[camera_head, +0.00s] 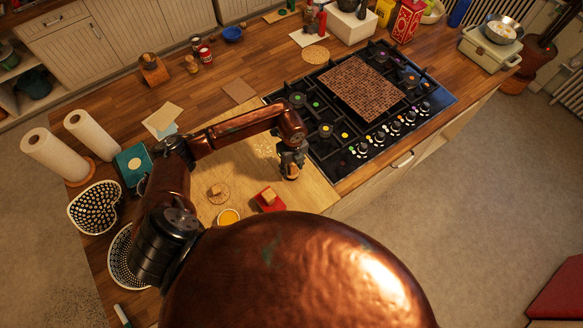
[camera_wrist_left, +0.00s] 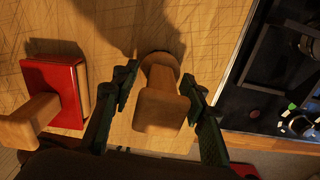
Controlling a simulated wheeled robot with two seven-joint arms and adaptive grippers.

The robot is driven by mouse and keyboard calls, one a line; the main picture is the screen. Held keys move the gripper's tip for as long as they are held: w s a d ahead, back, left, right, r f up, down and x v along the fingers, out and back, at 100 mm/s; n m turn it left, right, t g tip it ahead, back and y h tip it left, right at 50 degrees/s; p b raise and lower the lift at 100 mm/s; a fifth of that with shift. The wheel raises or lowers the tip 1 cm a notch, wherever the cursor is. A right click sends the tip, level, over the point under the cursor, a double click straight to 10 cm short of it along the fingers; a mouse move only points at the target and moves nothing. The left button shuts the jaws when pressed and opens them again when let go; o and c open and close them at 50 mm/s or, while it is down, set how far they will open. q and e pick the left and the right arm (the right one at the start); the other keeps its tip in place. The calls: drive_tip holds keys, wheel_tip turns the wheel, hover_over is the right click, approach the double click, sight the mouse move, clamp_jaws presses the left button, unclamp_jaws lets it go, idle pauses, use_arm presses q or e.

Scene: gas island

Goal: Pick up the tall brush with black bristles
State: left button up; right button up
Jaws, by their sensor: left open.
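A wooden-handled item with a rounded knob (camera_wrist_left: 160,100) stands on the cutting board, seen from above in the left wrist view. Its bristles are hidden, so I cannot tell for sure that it is the tall brush. My left gripper (camera_wrist_left: 157,80) is open, with one dark finger on either side of the wooden item and a gap visible at each side. In the head view my left gripper (camera_head: 291,160) is over the right part of the board, and the item is mostly hidden under it. My right gripper is not in view.
A red block with a wooden handle (camera_wrist_left: 68,92) stands left of the gripper, also in the head view (camera_head: 270,200).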

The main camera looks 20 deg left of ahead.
use_arm(q)
drive_tip(key=shift+c, duration=0.3)
clamp_jaws()
drive_tip(key=shift+r, duration=0.1)
drive_tip(key=shift+w+r+b, duration=0.1)
drive_tip(key=shift+r+b, duration=0.35)
drive_tip(key=s+a+r+b, duration=0.5)
drive_tip(key=s+a+r, duration=0.1)
drive_tip(key=a+r, duration=0.6)
drive_tip(key=shift+a+b, duration=0.3)
drive_tip(key=shift+b, duration=0.05)
drive_tip(key=shift+s, duration=0.1)
